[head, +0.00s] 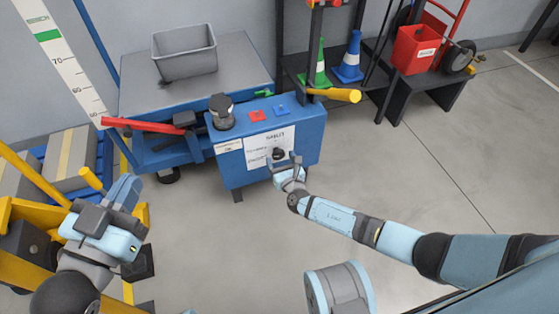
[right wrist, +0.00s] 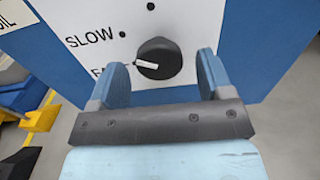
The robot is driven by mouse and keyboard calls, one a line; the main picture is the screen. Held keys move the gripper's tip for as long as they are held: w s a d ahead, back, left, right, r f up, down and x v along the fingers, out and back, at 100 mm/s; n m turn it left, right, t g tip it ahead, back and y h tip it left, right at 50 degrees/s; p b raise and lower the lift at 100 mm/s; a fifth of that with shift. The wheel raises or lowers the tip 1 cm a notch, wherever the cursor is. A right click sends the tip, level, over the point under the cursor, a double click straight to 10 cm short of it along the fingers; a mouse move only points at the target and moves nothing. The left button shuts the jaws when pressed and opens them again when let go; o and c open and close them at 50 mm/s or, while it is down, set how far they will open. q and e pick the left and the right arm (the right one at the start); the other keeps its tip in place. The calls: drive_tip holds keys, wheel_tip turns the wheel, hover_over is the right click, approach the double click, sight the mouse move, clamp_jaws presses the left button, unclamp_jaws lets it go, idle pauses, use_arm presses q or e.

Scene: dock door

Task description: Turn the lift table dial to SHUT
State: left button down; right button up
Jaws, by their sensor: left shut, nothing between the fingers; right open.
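The dial (right wrist: 158,60) is a round black knob with a white pointer mark, on a white panel (head: 257,150) on the front of the blue lift table box. In the right wrist view, the pointer aims left and slightly up, towards a dot and a label mostly hidden by a finger. The word SLOW stands above that label. No SHUT label is readable. My right gripper (head: 285,163) is open, its fingertips left and right of the dial, with gaps on both sides; depth is hard to tell. My left gripper (head: 122,193) is shut and empty, away from the box.
On the blue box (head: 228,172) sit a dark round knob (head: 221,110), a red button (head: 257,115) and a blue one (head: 281,110). A red lever (head: 146,125) and yellow handle (head: 335,95) stick out. Yellow equipment (head: 30,220) stands at left. Floor at right is clear.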

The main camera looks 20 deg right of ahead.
drive_tip(key=shift+w, duration=0.7)
drive_tip(key=c, duration=0.9)
